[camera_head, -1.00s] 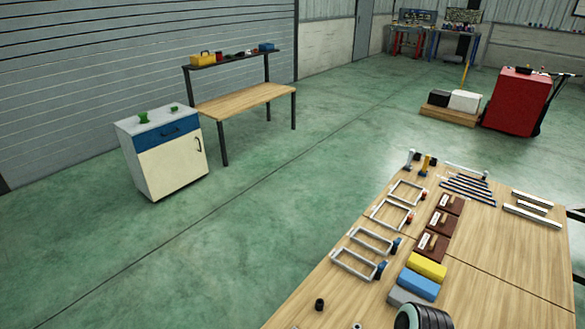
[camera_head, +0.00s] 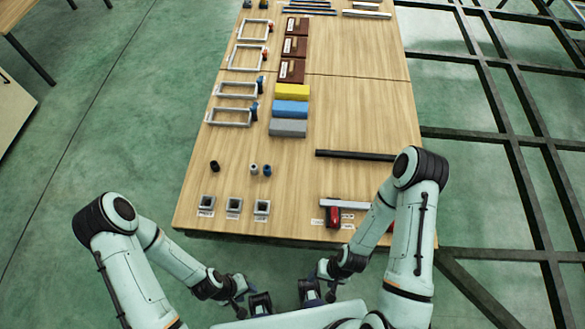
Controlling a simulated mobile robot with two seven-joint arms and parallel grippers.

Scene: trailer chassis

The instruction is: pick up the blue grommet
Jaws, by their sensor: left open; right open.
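The blue grommet (camera_head: 267,170) is a small blue cylinder standing on the wooden table (camera_head: 360,115). It is the right one of a short row, close beside a grey grommet (camera_head: 253,168), with a black grommet (camera_head: 214,166) further left. My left gripper (camera_head: 260,303) is open, off the table's near edge and below the grommet in the picture. My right gripper (camera_head: 310,291) is open, also off the near edge, a little to the right of the left one. Both grippers are apart from the grommets.
Three square grey holders (camera_head: 262,207) stand near the front edge. A black bar (camera_head: 355,155) and a red-and-grey tool (camera_head: 334,216) lie to the right. Grey, blue (camera_head: 290,109) and yellow blocks are behind. A dark chassis frame (camera_head: 515,150) stands right of the table.

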